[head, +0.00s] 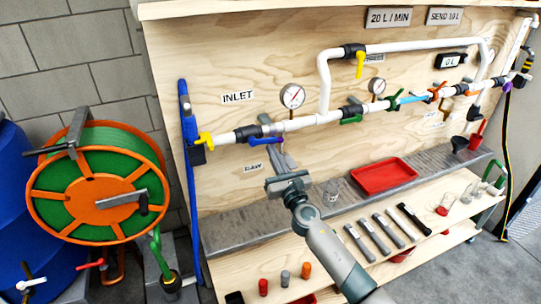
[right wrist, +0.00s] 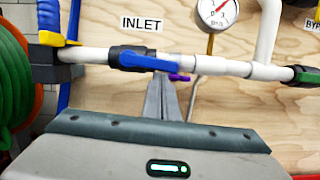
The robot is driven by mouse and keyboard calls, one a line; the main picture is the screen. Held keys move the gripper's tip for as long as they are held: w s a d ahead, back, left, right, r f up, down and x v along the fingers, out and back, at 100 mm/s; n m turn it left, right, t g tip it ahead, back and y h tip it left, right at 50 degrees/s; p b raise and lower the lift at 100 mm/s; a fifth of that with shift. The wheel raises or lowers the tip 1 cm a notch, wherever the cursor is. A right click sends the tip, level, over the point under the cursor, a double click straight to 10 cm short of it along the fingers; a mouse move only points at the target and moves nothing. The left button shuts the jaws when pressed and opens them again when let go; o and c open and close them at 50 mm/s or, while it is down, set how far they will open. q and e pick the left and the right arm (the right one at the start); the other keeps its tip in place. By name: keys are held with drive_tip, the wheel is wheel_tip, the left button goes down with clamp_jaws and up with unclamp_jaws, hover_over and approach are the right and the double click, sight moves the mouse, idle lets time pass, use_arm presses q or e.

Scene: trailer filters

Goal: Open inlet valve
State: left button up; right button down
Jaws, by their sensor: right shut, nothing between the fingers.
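The inlet valve (head: 247,133) is a black fitting on the white pipe below the INLET label (head: 237,97). In the right wrist view its blue lever (right wrist: 150,61) lies nearly along the pipe, pointing right. My left gripper is out of view.
A yellow-handled valve (head: 204,140) is on the pipe's left end. A pressure gauge (head: 292,96) stands above the pipe to the right. A green-and-orange hose reel (head: 95,185) stands left. A red tray (head: 384,176) and several tools lie on the shelves below.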

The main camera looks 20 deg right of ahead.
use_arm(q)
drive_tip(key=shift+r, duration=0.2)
use_arm(e)
drive_tip(key=shift+d+r+n, duration=0.15)
drive_tip(key=shift+r+n, duration=0.15)
drive_tip(key=shift+n, duration=0.3)
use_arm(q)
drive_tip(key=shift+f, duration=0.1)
